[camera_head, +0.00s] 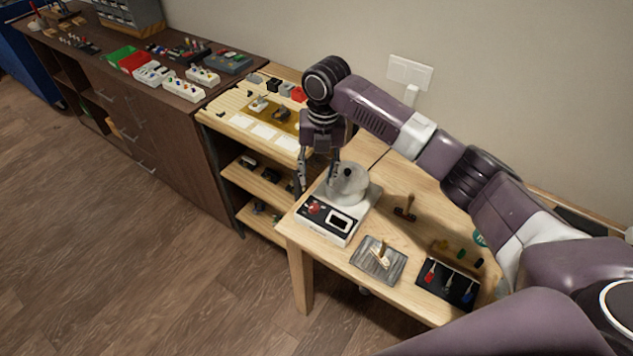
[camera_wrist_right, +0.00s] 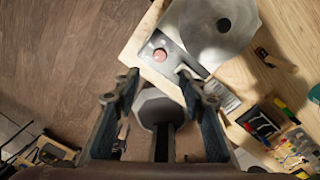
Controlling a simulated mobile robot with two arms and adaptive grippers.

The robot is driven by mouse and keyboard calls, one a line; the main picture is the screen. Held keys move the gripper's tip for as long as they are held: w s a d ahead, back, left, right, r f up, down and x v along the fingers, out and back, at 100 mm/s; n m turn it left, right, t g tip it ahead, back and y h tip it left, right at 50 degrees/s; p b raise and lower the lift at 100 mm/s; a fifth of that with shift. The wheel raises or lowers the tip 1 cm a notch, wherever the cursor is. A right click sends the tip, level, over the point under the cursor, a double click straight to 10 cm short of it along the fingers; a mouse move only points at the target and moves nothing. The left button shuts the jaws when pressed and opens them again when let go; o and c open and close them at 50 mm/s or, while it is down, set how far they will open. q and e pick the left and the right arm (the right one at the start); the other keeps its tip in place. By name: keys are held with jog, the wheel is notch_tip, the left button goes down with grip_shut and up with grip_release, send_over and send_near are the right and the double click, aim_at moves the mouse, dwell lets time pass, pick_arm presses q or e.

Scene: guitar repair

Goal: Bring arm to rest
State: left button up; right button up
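My right arm reaches in from the right in the head view. My right gripper (camera_head: 318,172) points down above the near-left part of the small wooden table (camera_head: 408,296), beside a white machine (camera_head: 329,223) with a round grey top, a red button and a dark-framed panel. In the right wrist view my right gripper (camera_wrist_right: 162,88) has its two fingers spread wide apart with nothing held between them. The machine's round disc (camera_wrist_right: 222,22) and red button (camera_wrist_right: 159,55) show beyond the fingertips. My left gripper is not in either view.
A grey tray (camera_head: 365,262) with a light piece and a black tool holder (camera_head: 434,285) lie on the table. A wooden shelf unit (camera_head: 232,121) and a dark cabinet (camera_head: 172,136) with bins and parts stand to the left. The floor (camera_head: 130,260) in front is clear.

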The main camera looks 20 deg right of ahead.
dwell(0.5)
jog(key=s+a+f+m+t+y, duration=0.1)
jog(key=s+a+f+m, duration=0.45)
jog(key=s, duration=0.25)
jog(key=s+a+f+m+y, duration=0.1)
jog(key=s+a+f+m, duration=0.3)
jog(key=s+f+m, duration=0.3)
jog(key=s+d+r+m+t+h, duration=0.1)
jog(key=s+d+m, duration=0.5)
jog(key=s+m, duration=0.25)
jog(key=s+d+r+m+t+h, duration=0.1)
jog(key=s+d+r+m+h, duration=0.1)
jog(key=s+d+m, duration=0.55)
notch_tip(320, 180, down, 29)
jog(key=s+a+m+g, duration=0.1)
jog(key=s+a+m, duration=0.1)
jog(key=s, duration=0.1)
jog(key=s+d+f+g+b, duration=0.1)
jog(key=s+d+f, duration=0.2)
jog(key=s+f, duration=1.2)
jog(key=shift+s, duration=0.6)
